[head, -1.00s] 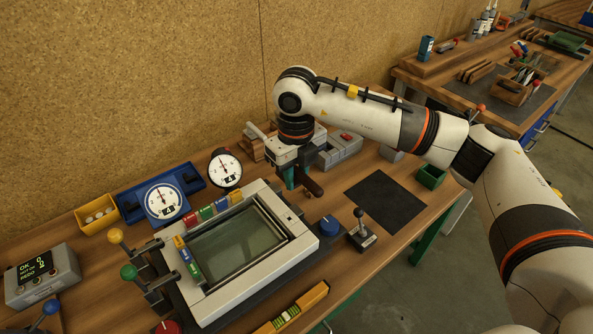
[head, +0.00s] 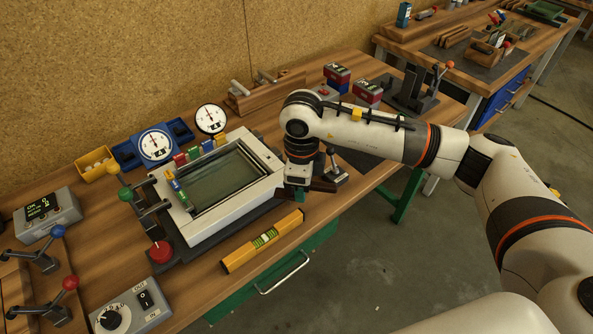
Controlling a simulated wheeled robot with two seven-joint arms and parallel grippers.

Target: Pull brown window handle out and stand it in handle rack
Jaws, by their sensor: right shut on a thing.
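My right gripper (head: 297,193) points down at the right corner of the white glass frame (head: 222,214). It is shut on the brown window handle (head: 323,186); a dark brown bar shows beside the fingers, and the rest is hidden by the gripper. I cannot tell whether the handle is clear of the surface below. A wooden block (head: 265,101) with grey levers, which looks like the handle rack, stands behind the frame by the wall. My left gripper is out of view.
A yellow level (head: 263,241) lies along the front edge. A black lever (head: 335,167) stands just right of the gripper. Dials (head: 156,145) and a blue tray (head: 180,133) are behind the frame. Red and blue boxes (head: 367,91) stand at the back right.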

